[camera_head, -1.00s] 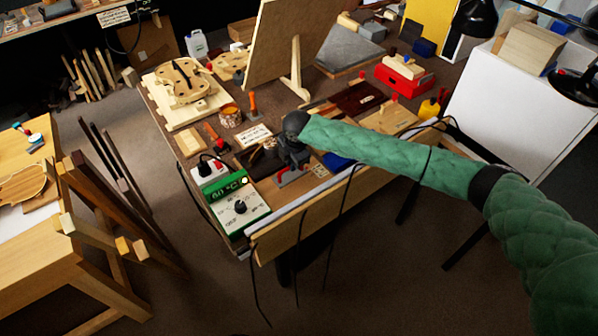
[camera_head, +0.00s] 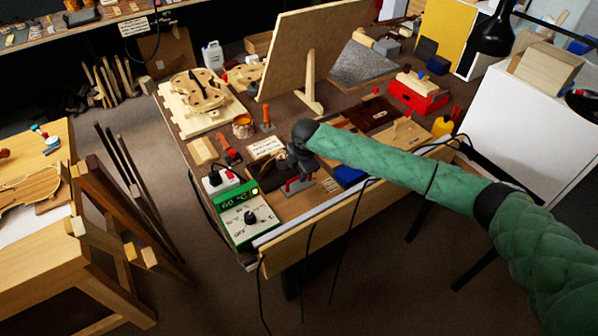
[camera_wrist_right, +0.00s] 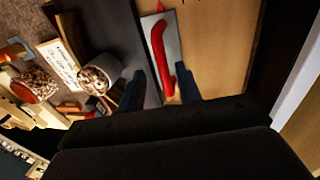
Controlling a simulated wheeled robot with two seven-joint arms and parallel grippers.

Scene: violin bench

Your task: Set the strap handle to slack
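A curved red handle (camera_wrist_right: 158,45) on a grey metal plate (camera_wrist_right: 174,30) shows in the right wrist view; it looks like the strap handle. In the head view a red part (camera_head: 299,185) on a grey piece shows at the bench's front, right below my right gripper (camera_head: 300,172). In the wrist view my right gripper (camera_wrist_right: 163,88) has its two dark fingers apart, one on each side of the handle's near end. I cannot tell whether they touch it. The hand hides part of the handle in the head view. My left gripper is not in view.
A green-and-white control box (camera_head: 245,212) with a dial and display stands left of the gripper. A white socket block (camera_head: 220,181) is behind it. A blue item (camera_head: 349,176) lies to the right. A tilted board (camera_head: 312,50) stands at the back. Cables hang over the front edge.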

